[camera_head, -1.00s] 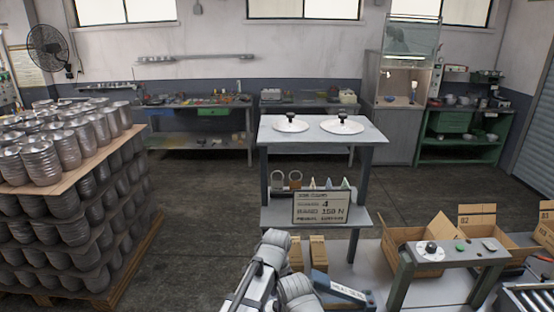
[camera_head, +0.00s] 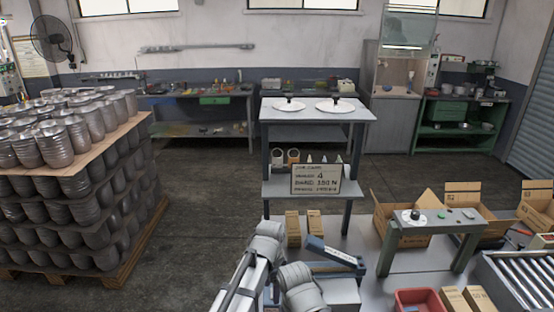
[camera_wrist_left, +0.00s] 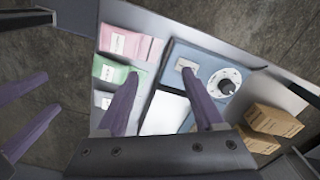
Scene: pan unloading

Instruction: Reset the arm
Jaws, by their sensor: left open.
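My left arm (camera_head: 250,270) rises at the bottom middle of the head view, in front of the work stand; its fingertips are not clear there. In the left wrist view my left gripper (camera_wrist_left: 163,95) has its two purple fingers spread apart with nothing held between them. They hang over a surface with a blue box with a white dial (camera_wrist_left: 226,84), pink pads (camera_wrist_left: 125,44) and green pads (camera_wrist_left: 114,73). My right gripper cannot be made out in the head view. Dark purple bars show at the left edge of the wrist view; I cannot tell what they are.
A pallet stacked with metal pots (camera_head: 75,190) stands at the left. A two-level stand (camera_head: 370,112) carries two white lids and a sign (camera_head: 316,180). At right are a small table (camera_head: 440,222), open cartons (camera_head: 463,195), a roller conveyor (camera_head: 520,280) and a red bin (camera_head: 420,297). Open floor lies left of the stand.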

